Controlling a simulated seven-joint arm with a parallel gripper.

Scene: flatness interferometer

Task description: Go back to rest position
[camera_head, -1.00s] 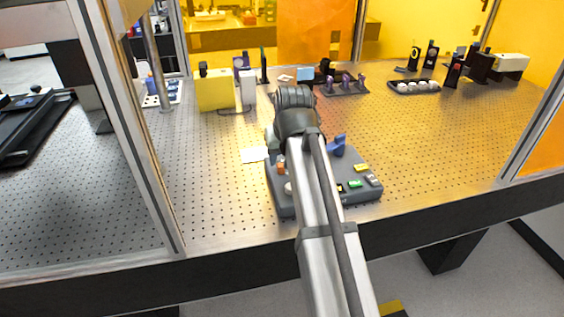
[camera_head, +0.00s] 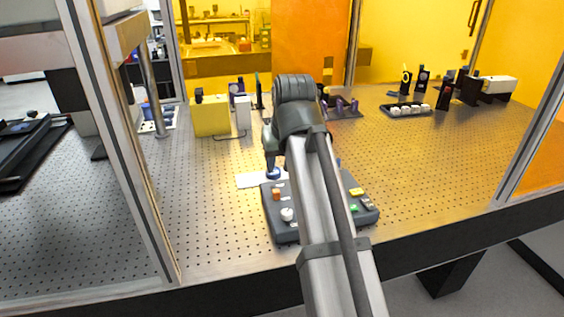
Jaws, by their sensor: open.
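My arm reaches from the bottom of the head view over a perforated metal table (camera_head: 430,160). My gripper (camera_head: 271,165) points down at the left of the arm, above the back left part of a grey control box (camera_head: 285,235). It is small and partly hidden by my own arm, and I see nothing held in it. The box carries an orange button (camera_head: 276,194), a white knob (camera_head: 287,214), a green button (camera_head: 353,208) and a yellow button (camera_head: 356,192). My arm hides the middle of the box.
A yellow block (camera_head: 212,116) and a white block (camera_head: 243,113) stand behind the box. A dark tray of white round parts (camera_head: 406,110) lies at the back right. Metal frame posts (camera_head: 115,150) flank the opening.

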